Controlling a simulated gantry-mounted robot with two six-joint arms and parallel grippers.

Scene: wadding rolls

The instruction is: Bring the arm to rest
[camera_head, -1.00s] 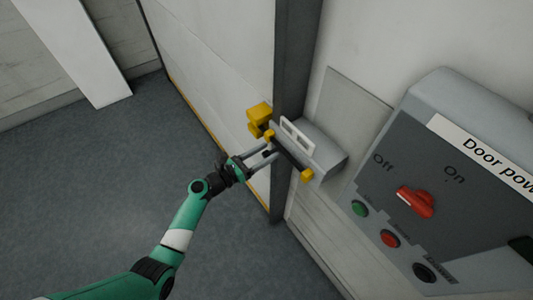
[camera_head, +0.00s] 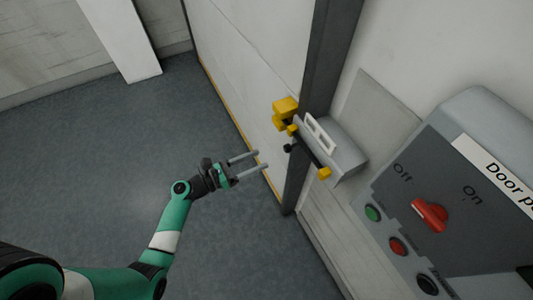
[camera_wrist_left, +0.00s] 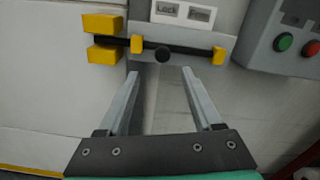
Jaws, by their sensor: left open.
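My left arm (camera_head: 170,232) is green and white and comes in from the lower left in the head view. Its left gripper (camera_head: 262,159) is open and empty, apart from the door latch. The latch has a dark bolt (camera_head: 308,153) with a black knob (camera_head: 288,148), yellow guides and a yellow bracket (camera_head: 285,108) on the door side. In the left wrist view the open fingers (camera_wrist_left: 160,76) point toward the bolt (camera_wrist_left: 185,48) and its knob (camera_wrist_left: 163,55). The bolt reaches into the yellow bracket (camera_wrist_left: 103,36) there. My right gripper is out of view.
A pale door (camera_head: 250,70) meets a dark frame post (camera_head: 325,60). A grey control box (camera_head: 460,190) with a red switch (camera_head: 430,214) and several buttons is on the right wall. A white panel (camera_head: 120,40) leans at the back left. The grey floor (camera_head: 100,150) is open.

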